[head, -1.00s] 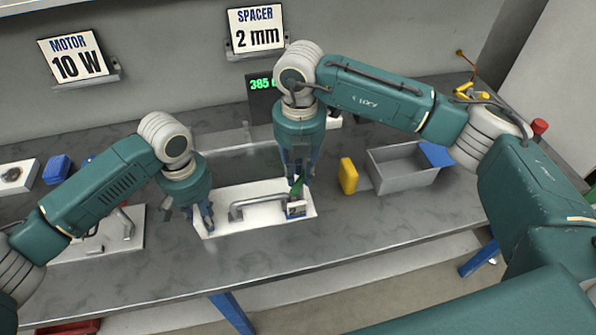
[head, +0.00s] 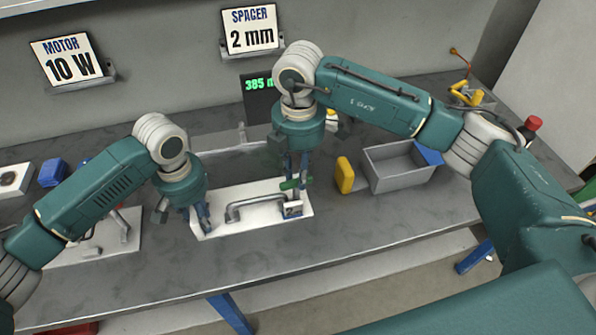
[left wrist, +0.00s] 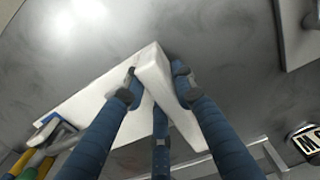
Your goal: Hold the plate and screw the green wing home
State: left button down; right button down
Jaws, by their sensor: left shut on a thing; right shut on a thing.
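The white plate (head: 262,220) lies on the grey bench and carries a grey bent handle (head: 256,200) and a small dark block with a label (head: 292,209) at its right end. My left gripper (head: 203,219) is shut on the plate's left end; the left wrist view shows the white plate edge (left wrist: 158,78) between its blue fingers (left wrist: 155,85). The green wing (head: 293,184) is above the block at the plate's right end. My right gripper (head: 295,176) points down and is shut on the green wing. Whether the wing touches the block below is hard to tell.
A yellow block (head: 345,175) and a grey bin (head: 400,168) with a blue piece (head: 428,152) stand to the right. A second white plate (head: 95,247) lies at the left. A display (head: 258,87) stands behind. Bench front is clear.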

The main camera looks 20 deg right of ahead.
jog(key=shift+m, duration=0.3)
jog(key=c, duration=1.5)
grip_release()
notch_tip(320, 180, up, 12)
pick_arm(q)
jog(key=c, duration=1.3)
grip_release()
jog(key=shift+c, duration=0.2)
jog(key=shift+r, duration=0.15)
